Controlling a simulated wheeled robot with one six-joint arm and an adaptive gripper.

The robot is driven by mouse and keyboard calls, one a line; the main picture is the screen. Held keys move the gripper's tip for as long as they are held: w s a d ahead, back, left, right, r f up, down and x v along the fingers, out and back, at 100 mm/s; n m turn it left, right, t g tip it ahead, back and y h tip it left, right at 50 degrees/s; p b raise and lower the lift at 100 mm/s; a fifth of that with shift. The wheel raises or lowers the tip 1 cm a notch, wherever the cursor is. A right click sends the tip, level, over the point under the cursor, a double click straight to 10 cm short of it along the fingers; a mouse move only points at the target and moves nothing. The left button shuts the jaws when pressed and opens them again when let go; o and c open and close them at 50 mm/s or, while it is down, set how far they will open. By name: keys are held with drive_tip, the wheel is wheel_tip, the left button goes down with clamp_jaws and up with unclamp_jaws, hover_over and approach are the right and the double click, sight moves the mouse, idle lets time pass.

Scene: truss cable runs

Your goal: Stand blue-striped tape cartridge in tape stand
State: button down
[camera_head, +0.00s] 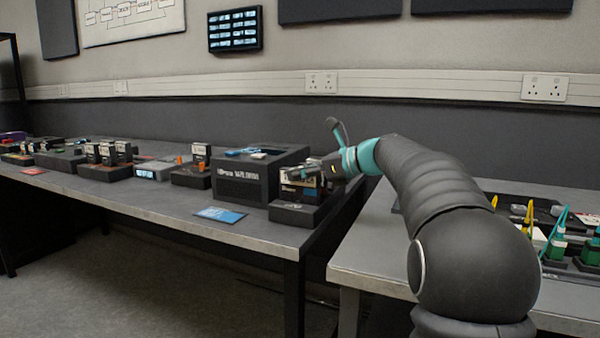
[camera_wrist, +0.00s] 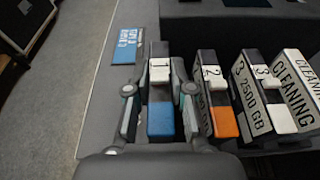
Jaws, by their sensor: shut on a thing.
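The blue-striped cartridge (camera_wrist: 160,118), with a white label marked 1, is between the two fingers of my gripper (camera_wrist: 157,92) in the wrist view. My gripper is shut on it. In the head view my gripper (camera_head: 326,170) is over a dark low block, seemingly the tape stand (camera_head: 297,213), at the table's right end. The held cartridge is at the left end of a row with an orange-striped cartridge (camera_wrist: 223,122) marked 2 and a white-striped one (camera_wrist: 279,118) marked 3. Its bottom end is hidden, so I cannot tell whether it is seated.
A cleaning cartridge (camera_wrist: 297,85) stands at the row's right end, close by. A black box (camera_head: 247,180) with white lettering stands left of the stand. A blue card (camera_head: 220,214) lies near the table's front edge. More racks (camera_head: 105,155) stand farther left.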

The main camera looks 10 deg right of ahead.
drive_tip(key=shift+f, duration=0.5)
drive_tip(key=c, duration=0.6)
unclamp_jaws()
wheel_tip(320, 180, up, 3)
drive_tip(key=p, duration=0.3)
drive_tip(key=shift+f, duration=0.15)
drive_tip(key=shift+r+p, duration=0.45)
drive_tip(key=shift+r, duration=1.95)
